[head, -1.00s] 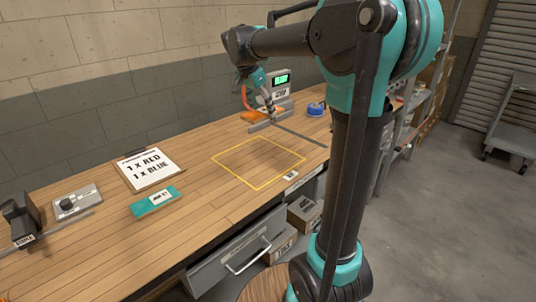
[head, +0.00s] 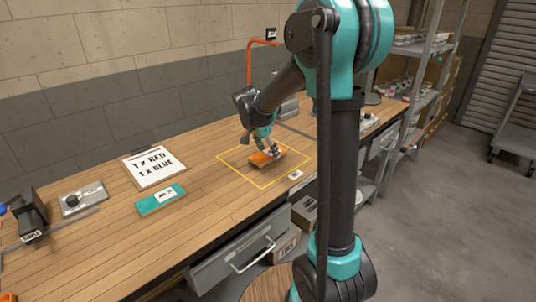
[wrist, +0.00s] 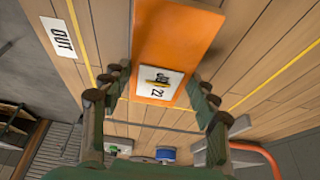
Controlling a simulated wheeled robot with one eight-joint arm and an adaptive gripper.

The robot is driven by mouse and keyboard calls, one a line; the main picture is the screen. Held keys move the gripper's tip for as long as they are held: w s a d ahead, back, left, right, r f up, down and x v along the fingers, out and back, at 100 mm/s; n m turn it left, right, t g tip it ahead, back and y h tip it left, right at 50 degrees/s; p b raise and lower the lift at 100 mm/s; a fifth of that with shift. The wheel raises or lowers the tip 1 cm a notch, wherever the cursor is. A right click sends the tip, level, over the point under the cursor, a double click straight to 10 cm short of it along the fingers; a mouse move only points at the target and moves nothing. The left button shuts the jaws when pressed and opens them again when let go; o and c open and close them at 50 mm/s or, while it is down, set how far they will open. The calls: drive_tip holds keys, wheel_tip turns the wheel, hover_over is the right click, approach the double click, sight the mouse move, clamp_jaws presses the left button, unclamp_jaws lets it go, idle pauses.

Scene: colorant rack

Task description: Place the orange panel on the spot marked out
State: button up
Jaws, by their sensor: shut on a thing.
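The orange panel (head: 262,159) is in my gripper (head: 270,148), inside the yellow square outline (head: 239,172) marked on the wooden bench. In the wrist view the panel (wrist: 178,40) runs between the two fingers, with a white label on its face. The gripper (wrist: 160,88) is shut on the panel's edges. I cannot tell whether the panel touches the bench or hangs just above it. Yellow lines (wrist: 82,42) show on both sides of the panel in the wrist view.
A white OUT label (wrist: 57,36) lies just outside the outline. A teal panel (head: 160,199), an order sheet (head: 155,166) and a small grey device (head: 82,198) lie to the left. A grey scale (head: 287,108) stands behind my arm. The bench between sheet and outline is clear.

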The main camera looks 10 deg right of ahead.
drive_tip(key=shift+f, duration=0.8)
drive_tip(key=shift+f, duration=0.1)
drive_tip(key=o, duration=1.3)
drive_tip(key=v, duration=1.2)
drive_tip(key=shift+a, duration=0.1)
